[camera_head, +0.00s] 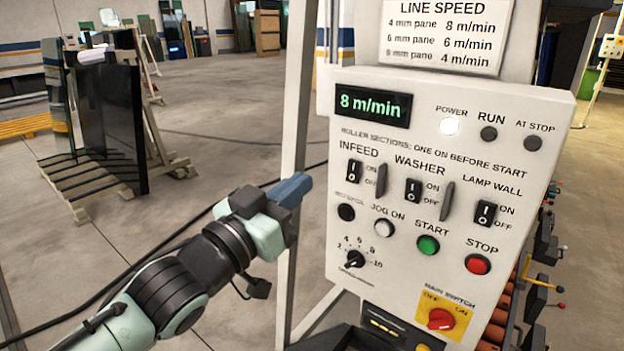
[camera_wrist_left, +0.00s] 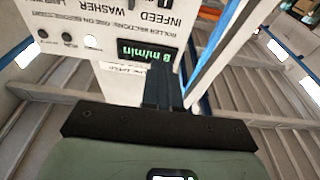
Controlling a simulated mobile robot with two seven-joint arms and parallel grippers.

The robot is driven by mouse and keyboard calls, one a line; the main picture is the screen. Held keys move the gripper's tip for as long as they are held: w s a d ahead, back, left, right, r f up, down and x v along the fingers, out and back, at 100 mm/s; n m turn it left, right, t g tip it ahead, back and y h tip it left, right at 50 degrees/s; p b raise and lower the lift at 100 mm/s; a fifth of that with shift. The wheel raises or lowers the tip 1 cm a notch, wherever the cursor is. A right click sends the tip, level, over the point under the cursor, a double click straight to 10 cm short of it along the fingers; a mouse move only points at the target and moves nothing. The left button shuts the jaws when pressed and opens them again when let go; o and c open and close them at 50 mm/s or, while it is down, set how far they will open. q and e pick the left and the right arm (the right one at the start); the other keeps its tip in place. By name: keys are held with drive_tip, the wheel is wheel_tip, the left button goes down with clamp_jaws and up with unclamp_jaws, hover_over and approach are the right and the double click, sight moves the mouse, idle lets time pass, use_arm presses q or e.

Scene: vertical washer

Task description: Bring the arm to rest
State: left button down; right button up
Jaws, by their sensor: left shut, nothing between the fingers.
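My left arm comes in from the lower left of the head view, and its gripper (camera_head: 305,181) is shut and empty. The gripper is just left of the white control panel (camera_head: 400,300), in front of the grey post, and seems apart from the panel. In the left wrist view the shut fingers (camera_wrist_left: 163,95) point toward the panel (camera_wrist_left: 105,45), which appears upside down. My right gripper is not in view.
The panel has a display (camera_head: 373,104) reading 8 m/min, a lit power lamp (camera_head: 449,126), a green start button (camera_head: 428,245) and a red stop button (camera_head: 478,264). A grey post (camera_head: 298,90) stands beside it. Dark panes (camera_head: 108,130) stand on a rack at left. Open floor lies between.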

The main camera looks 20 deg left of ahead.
use_arm(q)
drive_tip(key=shift+s+a, duration=0.1)
drive_tip(key=shift+s, duration=0.1)
idle(0.4)
